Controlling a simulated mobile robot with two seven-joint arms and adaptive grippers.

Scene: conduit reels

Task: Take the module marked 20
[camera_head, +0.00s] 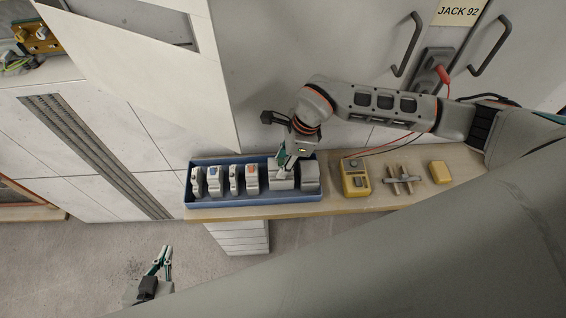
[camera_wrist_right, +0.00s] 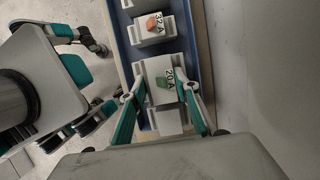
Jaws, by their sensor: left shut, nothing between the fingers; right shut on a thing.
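The module marked 20 A (camera_wrist_right: 156,70) is a light grey block with a green part beside its label. In the head view the module (camera_head: 281,184) sits toward the right end of the blue tray (camera_head: 250,204). My right gripper (camera_wrist_right: 160,93) has its two teal fingers on opposite sides of this module and is shut on it. In the head view the right gripper (camera_head: 283,162) reaches down from above and hides part of the module. The module appears still in the tray. My left gripper (camera_head: 164,250) is shut and empty, low at the left, away from the tray.
Several other modules stand left of it in the tray, including one marked 32 A (camera_wrist_right: 152,27). A grey block (camera_head: 310,177) is at the tray's right end. A yellow meter (camera_head: 355,178), grey clamp-like parts (camera_head: 402,180) and a yellow box (camera_head: 440,172) lie along the shelf (camera_head: 385,203).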

